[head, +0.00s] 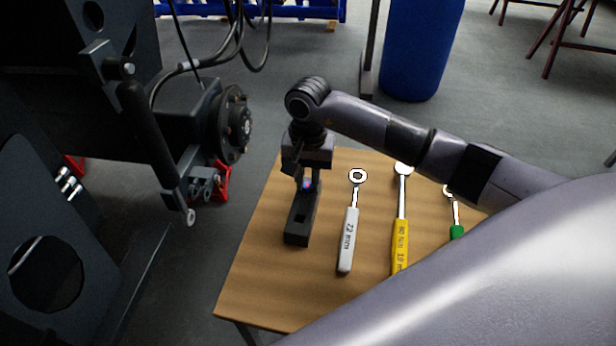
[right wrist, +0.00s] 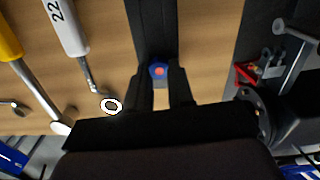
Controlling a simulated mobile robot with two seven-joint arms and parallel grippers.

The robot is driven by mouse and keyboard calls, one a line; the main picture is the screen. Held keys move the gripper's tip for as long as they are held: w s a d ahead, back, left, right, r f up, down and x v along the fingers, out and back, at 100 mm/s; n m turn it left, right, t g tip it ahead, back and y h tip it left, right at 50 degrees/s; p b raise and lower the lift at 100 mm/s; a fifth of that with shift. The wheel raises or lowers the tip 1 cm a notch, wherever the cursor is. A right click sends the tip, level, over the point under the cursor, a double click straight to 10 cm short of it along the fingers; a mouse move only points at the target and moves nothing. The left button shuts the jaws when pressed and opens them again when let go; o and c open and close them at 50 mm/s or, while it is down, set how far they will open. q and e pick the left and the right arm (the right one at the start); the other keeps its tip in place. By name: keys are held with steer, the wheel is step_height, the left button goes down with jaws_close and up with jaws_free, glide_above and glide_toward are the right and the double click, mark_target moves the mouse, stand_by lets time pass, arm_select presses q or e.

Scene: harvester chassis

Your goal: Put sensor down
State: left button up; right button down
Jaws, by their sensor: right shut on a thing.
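My right gripper (head: 306,178) points down over the wooden table and is shut on the sensor (head: 307,185). The sensor is small, with a blue rim and a reddish centre. In the right wrist view the sensor (right wrist: 158,71) shows between the two dark fingertips (right wrist: 160,88). A long black holder block (head: 296,238) with a dark slot lies on the table right by the fingertips. It also shows in the right wrist view (right wrist: 152,25). I cannot tell whether the sensor touches the block. My left gripper is not in view.
The wooden table (head: 260,285) also carries a white-handled wrench (head: 348,240), a yellow-handled wrench (head: 401,235) and a green-handled wrench (head: 456,231). The dark chassis with a round hub (head: 235,125) stands left of the table. A blue barrel (head: 420,50) stands behind.

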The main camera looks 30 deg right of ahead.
mark_target(309, 184)
steer(key=c, duration=1)
jaws_free()
steer(key=shift+f, duration=0.1)
steer(key=shift+r+p, duration=0.4)
steer(key=shift+p, duration=0.1)
step_height(309, 184, up, 12)
steer(key=shift+r+b, duration=0.1)
steer(key=shift+b, duration=0.7)
